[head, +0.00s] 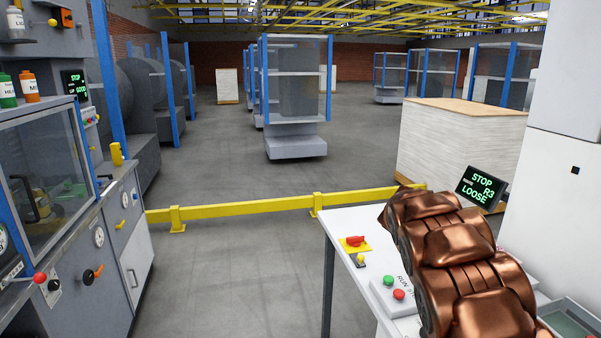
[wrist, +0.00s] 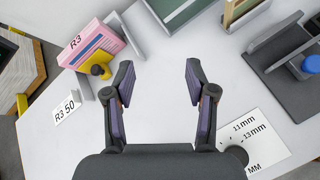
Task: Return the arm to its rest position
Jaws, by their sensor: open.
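My gripper (wrist: 158,68) is open in the wrist view, its two dark fingers well apart with nothing between them. It is over a bare part of the white table (wrist: 160,115), and I cannot tell its exact height. In the head view, my copper-coloured arm (head: 455,260) is at the lower right, in front of the white table (head: 345,228). The gripper itself is not visible there.
In the wrist view, a pink R3 stack (wrist: 90,42) and yellow object (wrist: 98,70) are left, a millimetre card (wrist: 262,135) lower right, and a dark stand (wrist: 280,45) right. In the head view, a display (head: 481,187) reads STOP R3 LOOSE; a yellow rail (head: 250,206) crosses the floor.

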